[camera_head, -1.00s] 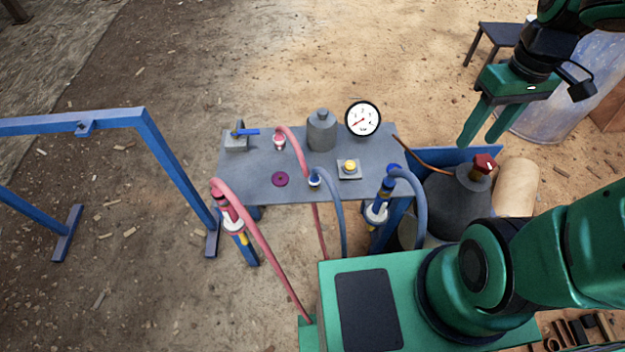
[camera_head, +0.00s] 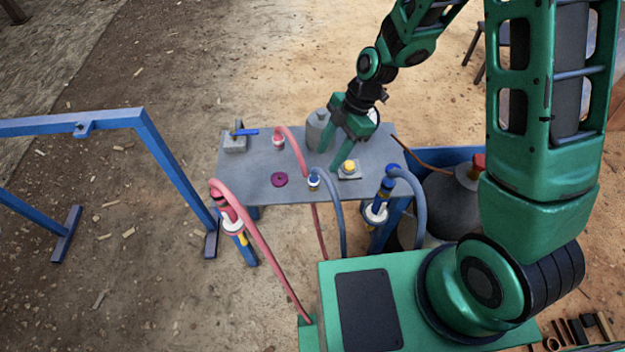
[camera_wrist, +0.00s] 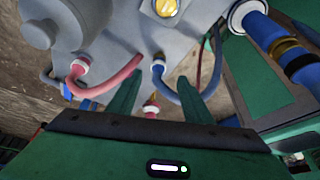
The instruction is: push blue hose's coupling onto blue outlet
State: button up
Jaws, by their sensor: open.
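A blue fitting with a white collar (camera_head: 314,182) stands at the table's front edge, and a blue hose (camera_head: 337,222) runs down from it. In the wrist view the fitting (camera_wrist: 157,66) lies between and beyond my fingers. My gripper (camera_head: 328,166) is open and empty, pointing down just behind and right of this fitting; I cannot tell whether it touches. Another blue upright (camera_head: 386,190) with a white collar stands at the table's front right, with a blue hose (camera_head: 417,190) arching from its top. It shows large in the wrist view (camera_wrist: 262,30). I cannot tell which is the outlet.
The grey table (camera_head: 250,185) carries a yellow button (camera_head: 348,167), a purple disc (camera_head: 279,179), a blue-handled valve (camera_head: 236,140) and a red-hosed fitting (camera_head: 279,142). A red upright (camera_head: 228,205) with its hose stands at front left. My arm hides the gauge.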

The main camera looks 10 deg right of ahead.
aim_at(316, 175)
dwell(0.3)
jog(key=x, duration=0.5)
jog(key=shift+a+f, duration=0.1)
jog(key=shift+f, duration=0.15)
jog(key=shift+a+x, duration=0.2)
jog(key=shift+x, duration=2.45)
jog(key=shift+w, duration=0.1)
jog(key=c, duration=1.1)
